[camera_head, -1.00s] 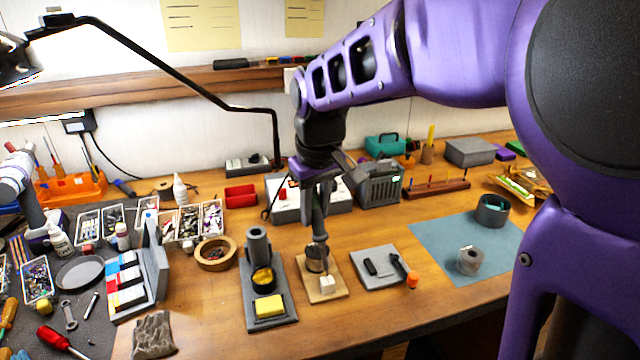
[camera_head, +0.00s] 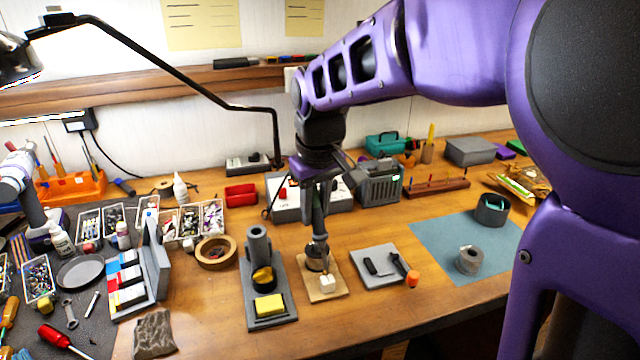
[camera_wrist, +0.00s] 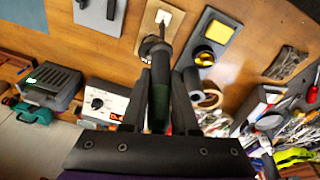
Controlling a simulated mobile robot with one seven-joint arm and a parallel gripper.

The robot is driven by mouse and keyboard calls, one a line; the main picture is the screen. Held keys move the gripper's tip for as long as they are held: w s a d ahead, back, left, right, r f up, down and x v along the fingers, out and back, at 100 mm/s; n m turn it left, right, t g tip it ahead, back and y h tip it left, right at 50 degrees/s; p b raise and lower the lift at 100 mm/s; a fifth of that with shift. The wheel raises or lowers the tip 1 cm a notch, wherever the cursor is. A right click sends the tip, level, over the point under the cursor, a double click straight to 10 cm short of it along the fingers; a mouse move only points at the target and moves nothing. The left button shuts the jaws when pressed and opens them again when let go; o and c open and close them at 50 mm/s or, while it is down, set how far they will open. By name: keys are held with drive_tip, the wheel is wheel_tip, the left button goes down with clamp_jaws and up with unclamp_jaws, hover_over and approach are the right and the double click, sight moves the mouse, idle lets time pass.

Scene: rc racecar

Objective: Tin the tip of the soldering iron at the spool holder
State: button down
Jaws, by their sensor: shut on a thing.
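My gripper (camera_head: 316,196) is shut on the soldering iron (camera_head: 319,228), which hangs nearly upright with its tip downward. The iron also shows in the wrist view (camera_wrist: 159,75), between the two fingers. Its tip is over the wooden base (camera_head: 313,296) of what looks like the spool holder, close to a dark grey spool (camera_head: 313,264) and a small white block (camera_head: 328,283). The wooden base also shows in the wrist view (camera_wrist: 149,27). I cannot tell whether the tip touches anything. The iron hides part of the spool.
Left of the base is the grey iron stand (camera_head: 257,262) with a yellow sponge (camera_head: 269,305). Right is a grey plate (camera_head: 371,277) with a black tool. A grey spool (camera_head: 469,261) stands on the blue mat (camera_head: 435,240). The soldering station (camera_head: 285,207) is behind.

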sight(315, 188)
drive_tip(key=shift+f+b, duration=0.4)
drive_tip(key=shift+f, duration=0.2)
idle(1.0)
drive_tip(key=shift+p, duration=0.35)
idle(3.5)
idle(1.0)
wheel_tip(315, 188, up, 4)
drive_tip(key=p, duration=0.4)
drive_tip(key=shift+r, duration=1)
